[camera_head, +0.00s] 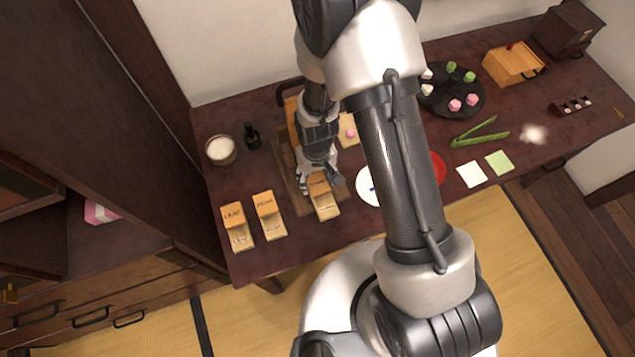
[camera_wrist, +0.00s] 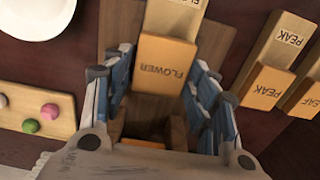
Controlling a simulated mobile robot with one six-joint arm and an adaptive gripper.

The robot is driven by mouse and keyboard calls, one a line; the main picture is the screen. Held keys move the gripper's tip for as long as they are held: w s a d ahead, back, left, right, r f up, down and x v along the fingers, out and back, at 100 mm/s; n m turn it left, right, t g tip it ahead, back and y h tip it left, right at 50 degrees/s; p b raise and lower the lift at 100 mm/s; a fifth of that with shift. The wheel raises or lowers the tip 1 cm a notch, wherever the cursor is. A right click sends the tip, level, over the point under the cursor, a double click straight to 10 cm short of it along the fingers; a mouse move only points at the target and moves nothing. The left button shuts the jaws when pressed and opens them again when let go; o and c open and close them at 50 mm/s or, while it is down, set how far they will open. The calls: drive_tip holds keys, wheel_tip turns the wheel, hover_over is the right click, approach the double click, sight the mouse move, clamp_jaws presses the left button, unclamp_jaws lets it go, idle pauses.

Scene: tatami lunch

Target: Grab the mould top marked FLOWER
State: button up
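The mould top marked FLOWER (camera_wrist: 165,66) is an orange wooden block in the upper middle of the wrist view, its lettering upside down there. It lies against a paler wooden piece (camera_wrist: 172,18) with partly cut-off lettering. My gripper (camera_wrist: 163,62) has its two blue-grey fingers apart, one on each side of the block's near end. Narrow gaps seem to show beside the block; contact is hard to tell.
Two similar lettered moulds stand left of it in the head view (camera_head: 237,228) (camera_head: 269,216); one reads PEAK in the wrist view (camera_wrist: 265,88). A white plate (camera_head: 367,189) is close on the right. A board with small sweets (camera_wrist: 58,117) and a dark wooden board (camera_wrist: 113,22) lie nearby.

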drive_tip(key=c, duration=0.6)
drive_tip(key=shift+o, duration=0.2)
